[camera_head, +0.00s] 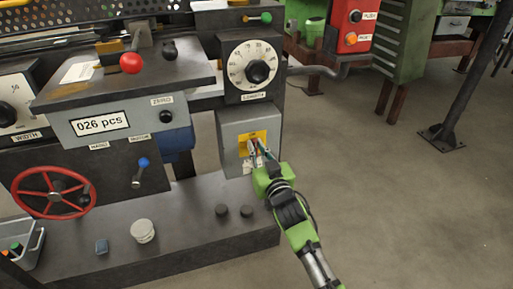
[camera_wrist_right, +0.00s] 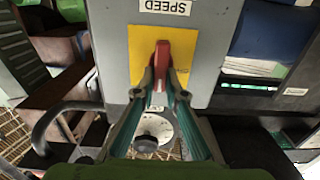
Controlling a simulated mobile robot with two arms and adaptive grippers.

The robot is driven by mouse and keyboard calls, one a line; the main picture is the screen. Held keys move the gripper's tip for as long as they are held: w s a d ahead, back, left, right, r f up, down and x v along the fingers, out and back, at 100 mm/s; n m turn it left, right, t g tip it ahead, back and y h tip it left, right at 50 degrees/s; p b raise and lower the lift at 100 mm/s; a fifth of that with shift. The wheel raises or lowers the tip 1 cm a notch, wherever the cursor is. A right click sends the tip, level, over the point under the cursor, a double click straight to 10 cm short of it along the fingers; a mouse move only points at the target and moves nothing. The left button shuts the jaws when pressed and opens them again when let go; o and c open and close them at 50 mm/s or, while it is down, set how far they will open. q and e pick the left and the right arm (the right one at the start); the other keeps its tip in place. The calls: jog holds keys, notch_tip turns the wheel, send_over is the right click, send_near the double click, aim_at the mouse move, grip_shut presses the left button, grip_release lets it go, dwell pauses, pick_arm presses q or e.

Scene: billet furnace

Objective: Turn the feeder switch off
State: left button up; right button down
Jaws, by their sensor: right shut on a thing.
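The feeder switch is a red handle on a yellow plate (camera_head: 246,136), on the front of a grey box (camera_head: 232,128) below the length dial. In the right wrist view the red handle (camera_wrist_right: 162,58) stands out from the yellow plate (camera_wrist_right: 143,45). My right gripper (camera_head: 257,151) reaches up from the lower right to the plate. In the right wrist view its fingertips (camera_wrist_right: 161,86) are closed on both sides of the red handle's end. In the head view the fingers partly cover the handle. My left gripper is not in view.
The length dial (camera_head: 254,66) sits above the grey box. A red handwheel (camera_head: 53,192), a blue-knobbed lever (camera_head: 142,167) and a counter panel (camera_head: 102,123) are to the left. Dark knobs (camera_head: 222,210) stand on the base ledge. The floor (camera_head: 410,210) at right is clear.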

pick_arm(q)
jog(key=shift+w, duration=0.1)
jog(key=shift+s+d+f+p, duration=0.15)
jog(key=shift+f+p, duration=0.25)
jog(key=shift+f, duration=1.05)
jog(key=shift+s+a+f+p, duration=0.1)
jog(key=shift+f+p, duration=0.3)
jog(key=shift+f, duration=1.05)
pick_arm(e)
jog(key=shift+s+a+f+n, duration=0.1)
jog(key=shift+a+f+n, duration=0.2)
jog(key=shift+n, duration=2.7)
jog(key=shift+s+a+f+n, duration=0.1)
jog(key=shift+a+f+n, duration=0.15)
jog(key=shift+n, duration=2.75)
jog(key=shift+s+a+f+n, duration=0.1)
jog(key=shift+a+f+n, duration=0.2)
jog(key=shift+n, duration=2.7)
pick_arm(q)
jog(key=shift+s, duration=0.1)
pick_arm(e)
jog(key=shift+d, duration=0.1)
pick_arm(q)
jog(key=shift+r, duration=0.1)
pick_arm(e)
jog(key=c, duration=2.1)
grip_release()
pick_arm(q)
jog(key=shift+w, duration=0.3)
